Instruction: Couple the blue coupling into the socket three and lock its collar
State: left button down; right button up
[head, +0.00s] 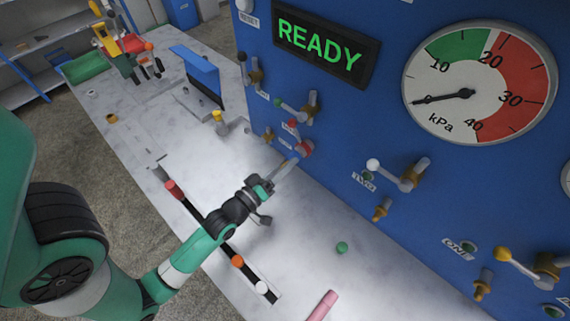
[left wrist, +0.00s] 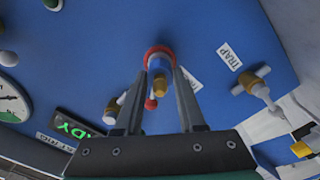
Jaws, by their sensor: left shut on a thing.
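My left gripper (head: 288,170) reaches from the left to the blue panel, shut on a small coupling. In the left wrist view its two fingers (left wrist: 160,72) stand on either side of it. The coupling (left wrist: 157,65) looks pale blue and grey there, with a red ring (left wrist: 158,50) around its far end. The red ring also shows in the head view (head: 305,148) close to the panel. A brass fitting (left wrist: 160,90) and a red-knobbed lever (left wrist: 151,104) are beside it. The fingers partly hide the joint, so I cannot tell whether the coupling is seated. My right gripper is not in view.
The panel carries a READY display (head: 326,45), a pressure gauge (head: 480,80) with its needle near zero, and valves labelled TWO (head: 363,182) and ONE (head: 459,247).

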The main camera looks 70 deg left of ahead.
pick_arm(q)
jog(key=shift+w+a, duration=0.2)
jog(key=shift+w, duration=0.15)
dwell(0.5)
jog(key=shift+c, duration=2.1)
grip_release()
jog(key=shift+w, duration=0.1)
jog(key=b+v, duration=0.3)
jog(key=v, duration=0.8)
jog(key=shift+s+b, duration=0.35)
jog(key=shift+b, duration=0.05)
jog(key=shift+d, duration=0.1)
